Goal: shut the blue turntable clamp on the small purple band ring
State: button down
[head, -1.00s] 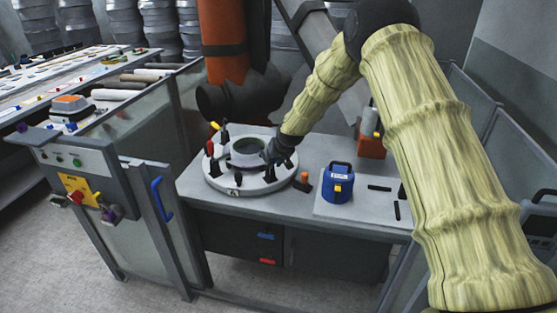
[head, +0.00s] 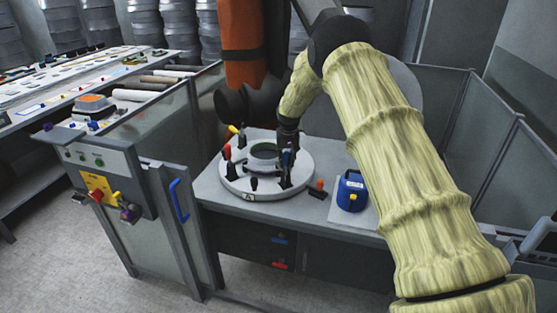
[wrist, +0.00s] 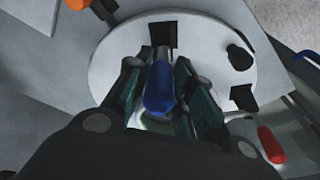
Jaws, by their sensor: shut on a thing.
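The round white turntable (head: 275,191) stands on the grey bench, and its top also fills the middle of the wrist view (wrist: 208,62). The small ring (head: 263,151) sits on it, pale outside with a green inside; its purple band is hard to make out. My gripper (head: 288,150) is at the ring's right side. It is shut on the blue clamp handle (wrist: 158,92), which lies between the two dark green fingers in the wrist view. The handle shows only partly in the head view. The clamp's contact with the ring is hidden.
A red-handled clamp (head: 227,152) and a yellow-handled clamp (head: 233,129) stand on the turntable's left side. A dark column with an orange sleeve (head: 243,45) hangs behind.

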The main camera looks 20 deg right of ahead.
dwell(0.3)
jog(key=c, duration=1.2)
grip_release()
jog(key=shift+w, duration=0.1)
jog(key=shift+c, duration=0.2)
notch_tip(320, 180, up, 12)
jog(key=s, duration=0.2)
jog(key=shift+a+f, duration=0.15)
jog(key=shift+a, duration=0.15)
jog(key=shift+s, duration=0.1)
